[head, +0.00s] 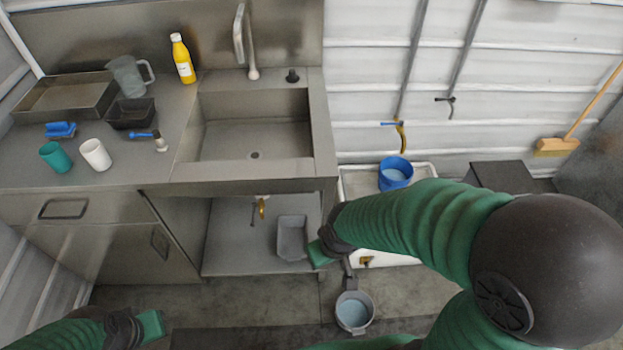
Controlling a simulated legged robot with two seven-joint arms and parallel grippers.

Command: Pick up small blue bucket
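A small blue bucket (396,173) stands upright in or on a low white basin (422,170) against the wall, with a paler blue inside. My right arm reaches in from the right, in front of the basin. My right gripper (324,247) is left of and nearer than the bucket, apart from it. A grey round vessel (354,312) with pale blue inside is below this gripper; its dark handle runs up towards the wrist, and I cannot tell whether the gripper holds it. My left gripper (150,325) is low at the left, over the floor, far from the bucket. Its fingers are unclear.
A steel counter with a sink (255,135) fills the left, bearing a yellow bottle (183,60), a jug (129,76), cups and trays. A grey tub (291,237) sits on the shelf below. A dark box (500,177) and broom (560,144) are right of the basin.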

